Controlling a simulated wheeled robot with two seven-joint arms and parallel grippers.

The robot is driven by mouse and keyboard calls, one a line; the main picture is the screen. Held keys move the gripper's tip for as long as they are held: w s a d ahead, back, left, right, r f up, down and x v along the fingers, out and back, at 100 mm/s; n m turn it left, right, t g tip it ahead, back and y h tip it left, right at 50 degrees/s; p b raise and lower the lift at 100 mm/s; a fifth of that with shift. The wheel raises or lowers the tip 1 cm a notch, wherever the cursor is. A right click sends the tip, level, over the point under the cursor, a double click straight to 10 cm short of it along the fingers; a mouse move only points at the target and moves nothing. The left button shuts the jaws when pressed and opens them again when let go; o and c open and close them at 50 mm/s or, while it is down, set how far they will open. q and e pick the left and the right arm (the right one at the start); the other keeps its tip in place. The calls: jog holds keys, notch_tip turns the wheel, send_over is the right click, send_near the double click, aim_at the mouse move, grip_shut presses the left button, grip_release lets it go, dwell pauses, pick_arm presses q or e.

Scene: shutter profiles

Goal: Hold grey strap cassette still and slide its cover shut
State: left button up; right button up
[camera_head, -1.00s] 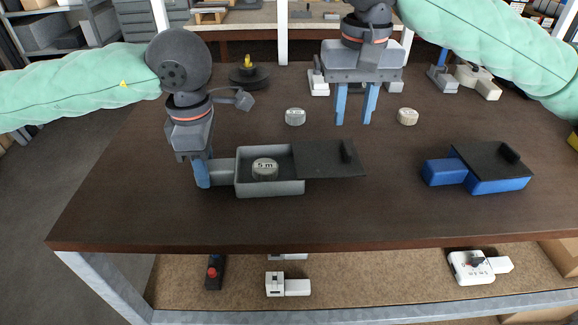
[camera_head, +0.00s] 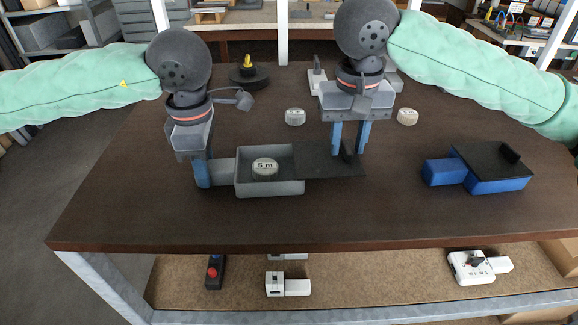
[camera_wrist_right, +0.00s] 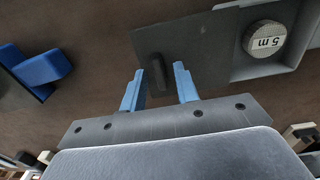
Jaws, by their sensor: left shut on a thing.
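The grey strap cassette (camera_head: 270,187) lies on the brown table, with a round "5 m" strap roll (camera_head: 265,166) in its open compartment. Its dark cover (camera_head: 318,165) is slid out to the right, leaving the compartment uncovered. My left gripper (camera_head: 202,177) is shut on the grey tab at the cassette's left end. My right gripper (camera_head: 348,150) is open, its blue fingers either side of the cover's raised knob. In the right wrist view the knob (camera_wrist_right: 158,75) stands between the fingers, with gaps visible; the roll (camera_wrist_right: 264,41) shows at upper right.
A blue cassette (camera_head: 500,185) with a dark cover sits to the right. Two pale discs (camera_head: 295,117) (camera_head: 407,117) lie behind, and a black round base with a yellow top (camera_head: 249,75) stands at the back left. The table's front is clear.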

aim_at(298, 158)
grip_shut()
jog(key=shift+s+a, duration=0.1)
jog(key=shift+a, duration=2.1)
jog(key=shift+s+a, duration=0.15)
jog(key=shift+a, duration=2.85)
jog(key=shift+s+a, duration=0.1)
jog(key=shift+a, duration=0.2)
